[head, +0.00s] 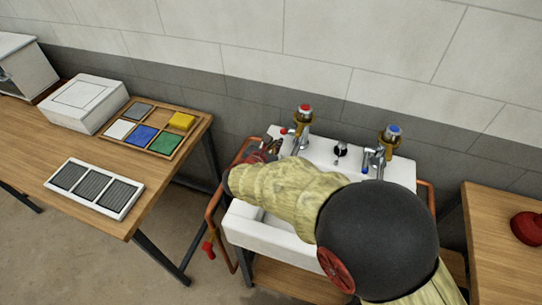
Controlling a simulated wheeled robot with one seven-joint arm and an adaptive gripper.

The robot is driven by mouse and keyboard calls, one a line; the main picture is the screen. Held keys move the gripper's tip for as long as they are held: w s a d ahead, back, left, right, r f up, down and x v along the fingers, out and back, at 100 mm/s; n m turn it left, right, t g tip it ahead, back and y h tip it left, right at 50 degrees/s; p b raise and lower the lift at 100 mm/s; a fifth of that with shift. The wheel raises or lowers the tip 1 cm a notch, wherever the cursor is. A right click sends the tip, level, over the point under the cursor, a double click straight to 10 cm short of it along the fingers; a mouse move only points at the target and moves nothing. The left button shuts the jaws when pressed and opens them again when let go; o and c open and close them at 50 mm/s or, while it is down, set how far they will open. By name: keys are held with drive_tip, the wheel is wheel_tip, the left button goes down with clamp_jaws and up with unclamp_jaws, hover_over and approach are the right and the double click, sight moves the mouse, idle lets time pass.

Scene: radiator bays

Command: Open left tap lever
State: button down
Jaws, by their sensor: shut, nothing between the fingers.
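The left tap (301,140) stands at the back left of the white sink (262,236), with a red cap on top and a brass-coloured collar. A small red tip (284,131) sticks out to its left and looks like the end of its lever. My gripper (274,146) is shut and empty, just left of the left tap and a little below the red tip. I cannot tell whether it touches the lever. The right tap (374,157) has a blue cap. My arm hides much of the basin and part of my gripper.
Copper pipes with a red handle (208,249) run down the sink's left side. A wooden table (113,211) at left holds a grille panel (94,187), a tray of coloured blocks (178,151) and a white box (84,102). Another wooden table (490,245) with a red object stands at right.

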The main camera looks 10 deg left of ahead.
drive_tip(key=shift+w+d+r, duration=0.1)
drive_tip(key=shift+w+r, duration=0.15)
drive_tip(key=shift+r, duration=0.05)
drive_tip(key=shift+r, duration=0.1)
drive_tip(key=p, duration=0.1)
drive_tip(key=r+p, duration=0.1)
drive_tip(key=p, duration=0.1)
drive_tip(key=shift+w+d+r+g, duration=0.1)
drive_tip(key=shift+w+r+g, duration=0.05)
drive_tip(key=shift+w+g, duration=0.25)
drive_tip(key=shift+f, duration=0.2)
